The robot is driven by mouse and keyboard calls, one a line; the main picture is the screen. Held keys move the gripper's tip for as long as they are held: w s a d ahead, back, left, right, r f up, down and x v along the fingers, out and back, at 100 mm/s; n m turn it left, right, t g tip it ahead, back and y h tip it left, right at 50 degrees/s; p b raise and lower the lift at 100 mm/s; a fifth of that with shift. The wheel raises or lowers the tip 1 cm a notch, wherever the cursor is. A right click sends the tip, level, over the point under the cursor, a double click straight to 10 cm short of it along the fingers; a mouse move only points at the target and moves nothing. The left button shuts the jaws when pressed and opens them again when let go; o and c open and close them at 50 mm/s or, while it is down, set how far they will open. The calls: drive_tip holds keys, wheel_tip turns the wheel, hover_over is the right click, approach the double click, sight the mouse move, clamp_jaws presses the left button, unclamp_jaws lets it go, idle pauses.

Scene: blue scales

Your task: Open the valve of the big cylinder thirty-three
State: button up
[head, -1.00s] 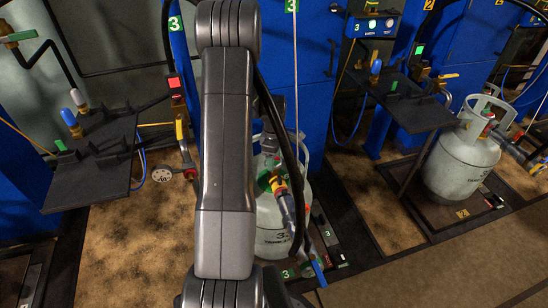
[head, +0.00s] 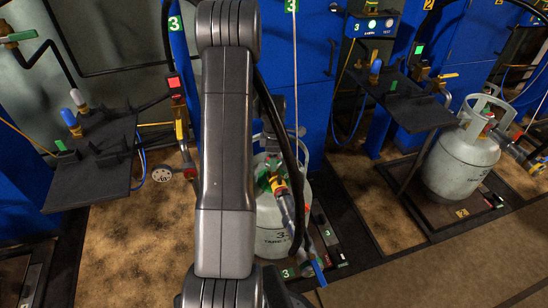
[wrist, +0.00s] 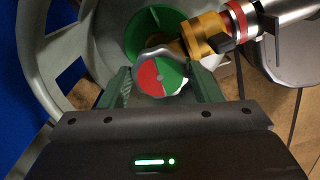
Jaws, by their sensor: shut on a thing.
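The grey-white big cylinder (head: 270,218) stands behind my arm in the head view, its number partly covered. Its collar (wrist: 52,30) curves around the valve in the wrist view. The valve handwheel (wrist: 150,76) has a red and green face and a scalloped silver rim. My gripper (wrist: 162,84) has its two green fingers on either side of this wheel and is shut on it. A brass fitting (wrist: 208,38) with a red ring joins the valve to the right.
A second grey cylinder (head: 458,160) stands at the right. Dark shelves (head: 95,165) and (head: 410,105) flank the middle. A hose connector (head: 296,215) hangs in front of the big cylinder. Brown floor (head: 130,235) is clear at the lower left.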

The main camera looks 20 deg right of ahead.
drive_tip(key=o, duration=1)
wheel_tip(320, 180, up, 14)
drive_tip(key=p, duration=0.2)
drive_tip(key=shift+p, duration=0.3)
drive_tip(key=shift+f, duration=0.1)
wheel_tip(320, 180, down, 14)
drive_tip(key=b, duration=0.2)
drive_tip(key=shift+b, duration=0.3)
